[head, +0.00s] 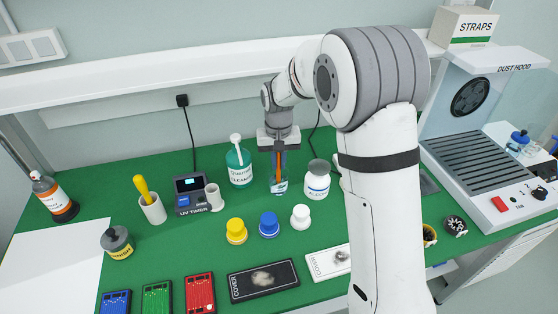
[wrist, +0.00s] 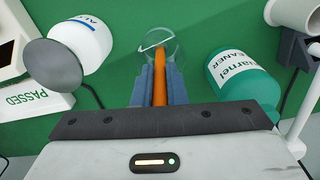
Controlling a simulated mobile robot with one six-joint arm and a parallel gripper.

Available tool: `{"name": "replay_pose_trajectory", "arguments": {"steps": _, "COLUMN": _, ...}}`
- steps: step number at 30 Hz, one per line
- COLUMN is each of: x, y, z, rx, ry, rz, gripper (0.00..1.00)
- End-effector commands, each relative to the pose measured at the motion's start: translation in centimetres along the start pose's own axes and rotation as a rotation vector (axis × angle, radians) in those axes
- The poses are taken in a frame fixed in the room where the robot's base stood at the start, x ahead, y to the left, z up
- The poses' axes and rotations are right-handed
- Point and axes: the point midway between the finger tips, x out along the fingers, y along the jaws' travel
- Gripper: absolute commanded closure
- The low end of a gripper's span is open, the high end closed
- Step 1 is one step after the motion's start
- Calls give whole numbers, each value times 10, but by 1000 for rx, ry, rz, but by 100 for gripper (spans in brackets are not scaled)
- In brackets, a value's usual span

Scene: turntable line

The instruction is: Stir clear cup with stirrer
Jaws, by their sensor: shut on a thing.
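My gripper (head: 278,153) points down and is shut on an orange stirrer (head: 279,166). In the wrist view the stirrer (wrist: 160,88) lies between the two blue-grey fingers of my gripper (wrist: 160,73). The clear cup (head: 279,187) stands on the green bench directly below my gripper. The cup (wrist: 163,46) shows as a see-through round shape just past the fingertips. The stirrer's lower end appears to be inside the cup; its exact depth is hard to tell.
A teal cleaner bottle (head: 239,167) stands close left of the cup, and a white grey-capped alcohol bottle (head: 317,182) close right. Yellow (head: 236,232), blue (head: 269,224) and white (head: 300,217) lidded pieces stand in front. A UV timer (head: 190,194) is further left.

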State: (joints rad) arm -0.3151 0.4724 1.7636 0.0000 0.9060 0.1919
Motion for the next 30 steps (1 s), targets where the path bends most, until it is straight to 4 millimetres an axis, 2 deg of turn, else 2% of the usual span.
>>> {"name": "replay_pose_trajectory", "arguments": {"steps": 24, "x": -68, "y": 0, "z": 0, "rx": -1, "ry": 1, "rz": 0, "gripper": 100}}
{"name": "replay_pose_trajectory", "arguments": {"steps": 30, "x": -76, "y": 0, "z": 0, "rx": -1, "ry": 1, "rz": 0, "gripper": 100}}
